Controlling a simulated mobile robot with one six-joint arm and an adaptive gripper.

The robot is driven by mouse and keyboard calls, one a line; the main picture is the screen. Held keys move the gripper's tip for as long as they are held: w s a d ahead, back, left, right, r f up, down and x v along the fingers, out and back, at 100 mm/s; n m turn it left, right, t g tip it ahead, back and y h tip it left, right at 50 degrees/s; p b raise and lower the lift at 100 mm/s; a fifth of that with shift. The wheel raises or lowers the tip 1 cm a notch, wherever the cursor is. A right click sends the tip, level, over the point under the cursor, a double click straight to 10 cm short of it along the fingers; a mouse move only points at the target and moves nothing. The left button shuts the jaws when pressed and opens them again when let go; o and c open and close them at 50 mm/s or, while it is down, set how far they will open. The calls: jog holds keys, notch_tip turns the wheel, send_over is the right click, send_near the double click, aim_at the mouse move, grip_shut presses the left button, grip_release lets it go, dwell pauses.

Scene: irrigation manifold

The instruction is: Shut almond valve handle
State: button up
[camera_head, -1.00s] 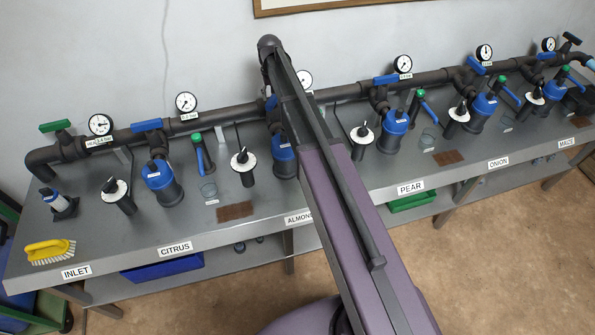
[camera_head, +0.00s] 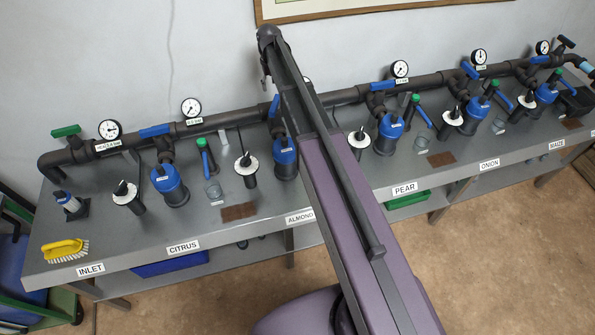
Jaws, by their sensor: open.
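The ALMOND label (camera_head: 300,217) is on the bench's front edge, partly covered by my arm. Above it stands a blue-capped filter (camera_head: 285,152), also partly covered. A blue valve handle (camera_head: 275,106) shows as a short piece on the pipe above that filter, just left of my arm. Most of it is hidden, so I cannot tell how far it is turned. My arm rises from the bottom middle across the view to a dark joint at the top. My gripper is not seen; the far part of my arm is hidden behind the nearer links.
The dark pipe (camera_head: 220,122) runs along the wall with gauges and other blue handles, such as the citrus one (camera_head: 155,131). Dials, filters and green-topped taps crowd the grey bench (camera_head: 140,235). A yellow brush (camera_head: 64,248) lies at the left. The floor in front is clear.

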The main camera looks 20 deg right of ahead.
jog(key=shift+r+p, duration=2.9)
jog(key=shift+r, duration=0.3)
jog(key=s+f+b, duration=0.6)
jog(key=s, duration=0.4)
jog(key=s+f+b, duration=0.7)
jog(key=s, duration=0.3)
jog(key=s+f+b, duration=0.6)
jog(key=s, duration=0.4)
jog(key=shift+s+f+b, duration=0.35)
notch_tip(320, 180, up, 20)
jog(key=m+p, duration=0.5)
jog(key=p, duration=1.5)
send_over(275, 103)
jog(key=shift+w+f, duration=0.1)
jog(key=shift+f, duration=0.15)
jog(key=shift+f+b, duration=0.2)
jog(key=shift+b, duration=0.25)
notch_tip(275, 103, down, 13)
jog(key=b, duration=1.3)
jog(key=shift+f, duration=0.2)
